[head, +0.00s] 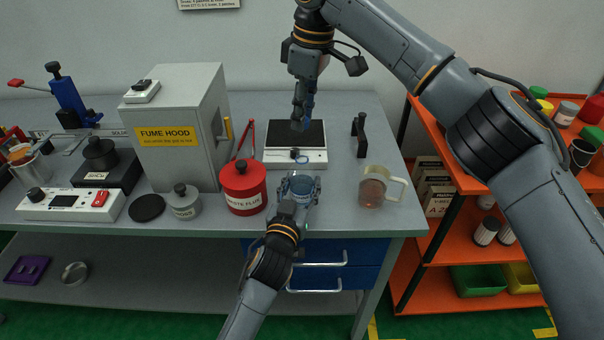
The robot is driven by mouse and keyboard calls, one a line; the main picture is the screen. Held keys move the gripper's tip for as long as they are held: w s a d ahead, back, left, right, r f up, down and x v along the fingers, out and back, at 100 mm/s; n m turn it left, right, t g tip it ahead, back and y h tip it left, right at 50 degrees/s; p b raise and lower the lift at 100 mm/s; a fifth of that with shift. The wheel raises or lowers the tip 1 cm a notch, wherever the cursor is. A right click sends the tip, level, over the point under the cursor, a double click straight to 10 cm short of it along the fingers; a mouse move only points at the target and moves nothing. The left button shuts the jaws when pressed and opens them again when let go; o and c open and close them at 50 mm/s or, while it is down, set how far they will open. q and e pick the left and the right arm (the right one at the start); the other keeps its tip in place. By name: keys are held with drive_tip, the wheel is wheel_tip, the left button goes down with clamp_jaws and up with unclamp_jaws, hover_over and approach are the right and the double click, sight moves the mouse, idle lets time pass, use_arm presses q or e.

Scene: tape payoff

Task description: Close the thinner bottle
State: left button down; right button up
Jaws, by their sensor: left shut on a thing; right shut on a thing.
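A bluish, see-through bottle (303,184), seemingly the thinner bottle, is at the front edge of the bench in front of the scale. My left gripper (299,192) comes up from below and is shut on it. The gripper's fingers hide part of the bottle, and I cannot read a label. My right gripper (299,117) points down above the scale, behind and above the bottle and apart from it. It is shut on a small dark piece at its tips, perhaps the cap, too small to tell.
A scale (296,158) stands behind the bottle. A red flux pot (243,190) and a grey pot (184,204) stand to the left, before the fume hood (181,120). A glass mug (373,188) stands to the right. An orange shelf (455,240) is beyond the bench's right end.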

hover_over(302, 177)
drive_tip(key=w, duration=0.2)
drive_tip(key=shift+w+d+f, duration=0.15)
drive_tip(key=shift+f, duration=2.2)
drive_tip(key=shift+f, duration=0.1)
drive_tip(key=shift+f, duration=0.8)
drive_tip(key=shift+f, duration=0.55)
